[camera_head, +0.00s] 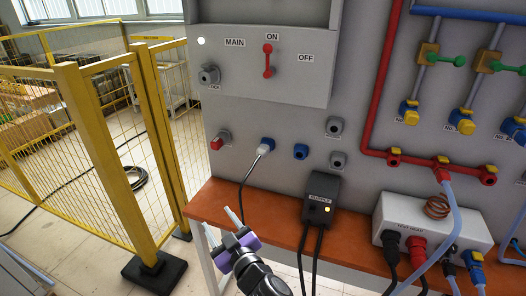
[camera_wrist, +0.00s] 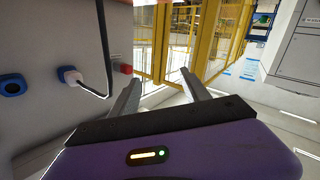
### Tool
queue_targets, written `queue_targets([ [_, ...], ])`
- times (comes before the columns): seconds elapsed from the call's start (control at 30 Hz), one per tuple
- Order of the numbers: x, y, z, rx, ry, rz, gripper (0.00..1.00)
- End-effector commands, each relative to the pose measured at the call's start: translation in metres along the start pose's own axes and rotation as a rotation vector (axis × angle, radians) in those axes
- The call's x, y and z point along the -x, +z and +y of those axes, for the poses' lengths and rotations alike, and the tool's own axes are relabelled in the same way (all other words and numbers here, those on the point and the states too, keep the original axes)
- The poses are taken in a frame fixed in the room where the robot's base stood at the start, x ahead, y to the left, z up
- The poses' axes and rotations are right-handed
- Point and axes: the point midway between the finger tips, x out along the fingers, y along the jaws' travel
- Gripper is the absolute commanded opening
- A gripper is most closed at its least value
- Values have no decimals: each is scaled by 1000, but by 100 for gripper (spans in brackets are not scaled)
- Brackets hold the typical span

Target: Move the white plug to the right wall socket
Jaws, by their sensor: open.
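The white plug (camera_head: 263,149) sits in the left blue wall socket (camera_head: 269,142) on the grey panel, and its black cable hangs down toward the table. The right blue wall socket (camera_head: 301,151) is empty. My gripper (camera_head: 216,215) is open and empty, below and left of the plug, in front of the table's left end. In the wrist view my gripper (camera_wrist: 160,77) shows two spread fingers with nothing between them. There the white plug (camera_wrist: 71,76) is left of the fingers, apart from them, and the empty blue socket (camera_wrist: 14,86) is farther left.
A red button (camera_head: 217,141) is left of the plug, and grey sockets (camera_head: 334,127) are to the right. A black supply box (camera_head: 322,196) with cables stands on the orange table (camera_head: 270,226). A yellow fence (camera_head: 110,170) is at left. Space between gripper and plug looks clear except the cable.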

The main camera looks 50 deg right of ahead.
Motion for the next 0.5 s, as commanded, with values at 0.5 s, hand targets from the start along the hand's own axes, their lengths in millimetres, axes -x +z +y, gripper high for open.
queue_targets([
  [0.5,-107,-34,81,-103,401,-105,55],
])
